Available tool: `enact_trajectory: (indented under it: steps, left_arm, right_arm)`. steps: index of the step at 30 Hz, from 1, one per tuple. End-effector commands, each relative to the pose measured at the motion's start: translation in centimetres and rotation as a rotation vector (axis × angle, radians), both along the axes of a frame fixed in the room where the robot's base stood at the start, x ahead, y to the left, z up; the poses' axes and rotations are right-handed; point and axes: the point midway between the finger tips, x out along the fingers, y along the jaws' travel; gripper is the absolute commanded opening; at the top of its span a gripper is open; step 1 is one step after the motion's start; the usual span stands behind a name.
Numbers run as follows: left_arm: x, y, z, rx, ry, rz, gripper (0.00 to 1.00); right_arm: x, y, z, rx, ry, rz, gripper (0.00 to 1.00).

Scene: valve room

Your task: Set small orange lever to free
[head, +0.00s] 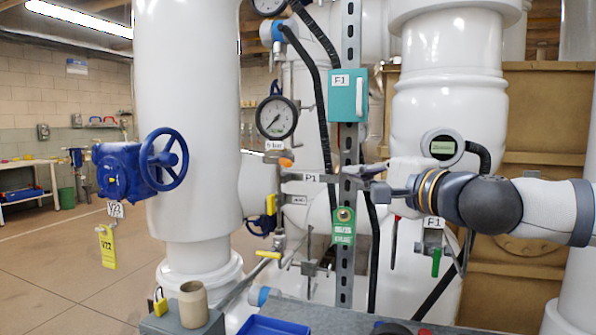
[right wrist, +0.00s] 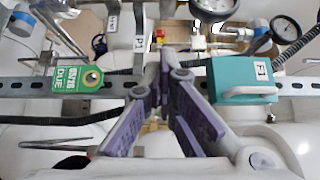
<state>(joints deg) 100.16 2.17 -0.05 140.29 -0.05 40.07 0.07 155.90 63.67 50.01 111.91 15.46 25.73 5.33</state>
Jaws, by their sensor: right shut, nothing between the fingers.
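A small orange lever (head: 286,162) sits beside the pressure gauge stem, just left of the P1 label (head: 311,177). My right gripper (head: 350,171) reaches in from the right, in front of the upright slotted metal rail, with its tips pointing left towards the lever. The tips stay apart from it, to its right. In the right wrist view the purple-padded fingers (right wrist: 165,58) meet at the tips with nothing between them. A small red-orange piece (right wrist: 160,34) shows just past the tips; I cannot tell whether it is the lever. My left gripper is not in view.
A teal box (head: 348,95) and a green tag (head: 343,226) are on the slotted rail (head: 345,290), close above and below my right gripper. A black cable runs past it. A blue handwheel (head: 164,159) stands at left, a yellow-handled lever (head: 268,254) below.

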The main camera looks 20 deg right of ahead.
Motion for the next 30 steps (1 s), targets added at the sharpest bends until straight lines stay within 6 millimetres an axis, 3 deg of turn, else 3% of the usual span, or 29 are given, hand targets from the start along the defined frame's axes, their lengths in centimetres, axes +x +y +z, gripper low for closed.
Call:
enact_trajectory:
  steps: [10, 24, 30]
  left_arm:
    - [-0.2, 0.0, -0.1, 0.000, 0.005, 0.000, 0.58]
    - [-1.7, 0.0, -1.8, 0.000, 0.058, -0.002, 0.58]
    - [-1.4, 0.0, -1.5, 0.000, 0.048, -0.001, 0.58]
  right_arm:
    - [0.5, 0.2, -0.2, -0.003, 0.002, 0.001, 0.00]
    - [9.7, 2.8, -0.5, -0.004, 0.005, 0.001, 0.00]
    - [9.6, 5.7, 0.0, -0.003, 0.001, 0.003, 0.00]
